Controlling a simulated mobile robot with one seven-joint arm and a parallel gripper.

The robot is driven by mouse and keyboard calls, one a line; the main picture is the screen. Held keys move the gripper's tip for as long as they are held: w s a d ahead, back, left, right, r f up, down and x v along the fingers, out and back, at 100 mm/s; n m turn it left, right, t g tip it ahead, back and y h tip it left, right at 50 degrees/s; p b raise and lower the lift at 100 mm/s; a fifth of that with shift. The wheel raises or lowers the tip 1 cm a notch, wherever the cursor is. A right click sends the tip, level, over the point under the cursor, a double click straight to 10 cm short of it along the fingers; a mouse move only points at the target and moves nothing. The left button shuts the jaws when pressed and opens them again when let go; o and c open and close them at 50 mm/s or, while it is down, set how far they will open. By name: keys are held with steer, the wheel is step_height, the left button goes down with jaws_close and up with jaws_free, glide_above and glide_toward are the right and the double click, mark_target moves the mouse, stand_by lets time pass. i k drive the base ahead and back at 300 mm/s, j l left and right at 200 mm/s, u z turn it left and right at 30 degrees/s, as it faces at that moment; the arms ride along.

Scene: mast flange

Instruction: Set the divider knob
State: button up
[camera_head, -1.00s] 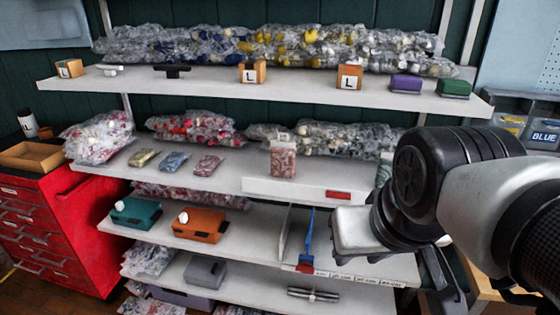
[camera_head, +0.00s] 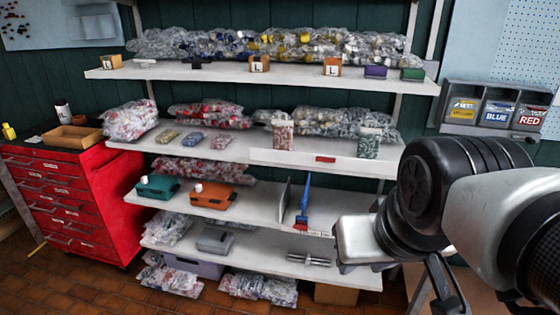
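A blue upright divider (camera_head: 304,203) stands on the third shelf down, right of its middle. A small red part (camera_head: 301,228) is at its foot by the shelf's front edge; I cannot tell if this is the knob. A grey upright panel (camera_head: 284,200) stands just left of the divider. My arm fills the right side, and its pale block-shaped part overlaps the right end of that shelf in the picture. Dark parts of my gripper (camera_head: 446,284) show low at the right, apart from the divider. Its fingers are partly hidden, so its opening is unclear.
The third shelf (camera_head: 262,226) also bears a teal case (camera_head: 158,187) and an orange case (camera_head: 213,195) at left. A metal cylinder (camera_head: 308,259) lies on the shelf below. A red drawer cabinet (camera_head: 80,205) stands at left. Tiled floor (camera_head: 85,285) is open in front.

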mark_target(300, 226)
steer(key=k, duration=0.1)
steer(key=i+l, duration=0.1)
steer(key=i, duration=0.55)
steer(key=i+l+u, duration=0.1)
steer(key=i, duration=0.55)
